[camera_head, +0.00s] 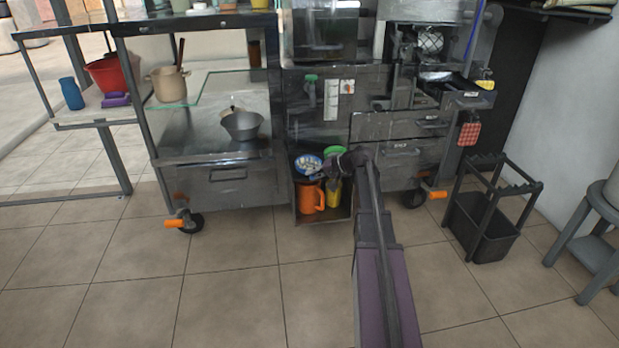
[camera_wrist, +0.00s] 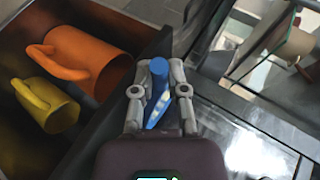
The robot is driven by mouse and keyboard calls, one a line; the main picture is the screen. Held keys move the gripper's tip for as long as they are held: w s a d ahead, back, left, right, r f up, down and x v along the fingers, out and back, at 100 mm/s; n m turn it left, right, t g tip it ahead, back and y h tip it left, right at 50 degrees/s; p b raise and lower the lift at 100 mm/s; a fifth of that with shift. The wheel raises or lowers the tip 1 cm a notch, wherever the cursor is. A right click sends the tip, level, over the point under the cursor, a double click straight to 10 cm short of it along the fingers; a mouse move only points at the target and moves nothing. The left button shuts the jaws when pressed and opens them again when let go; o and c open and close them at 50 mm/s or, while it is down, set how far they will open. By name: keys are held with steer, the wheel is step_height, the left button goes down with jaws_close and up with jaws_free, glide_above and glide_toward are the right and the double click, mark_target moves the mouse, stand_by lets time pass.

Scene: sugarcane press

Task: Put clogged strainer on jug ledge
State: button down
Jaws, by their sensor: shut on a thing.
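In the head view the blue-rimmed strainer (camera_head: 308,163) has pale bits in its bowl. It is in front of the cart's low open compartment, above the orange jug (camera_head: 311,198). My gripper (camera_head: 338,162) is beside it on the right, shut on its blue handle. In the wrist view the fingers (camera_wrist: 160,92) close on the blue handle (camera_wrist: 158,72); the bowl cannot be made out there. The orange jug (camera_wrist: 85,55) and a yellow jug (camera_wrist: 47,106) stand in the dark compartment (camera_wrist: 100,14). I cannot tell whether the strainer touches anything below.
A green round thing (camera_head: 335,151) is behind my gripper, near the yellow jug (camera_head: 334,194). Drawers (camera_head: 400,152) and a cart wheel (camera_head: 414,198) are to the right. A black bin stand (camera_head: 485,222) stands farther right. The tiled floor in front is clear.

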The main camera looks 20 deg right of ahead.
steer(key=shift+f, duration=0.2)
steer(key=c, duration=0.7)
jaws_free()
steer(key=shift+o, duration=0.2)
steer(key=shift+r, duration=0.2)
steer(key=p+v, duration=0.6)
steer(key=v, duration=0.6)
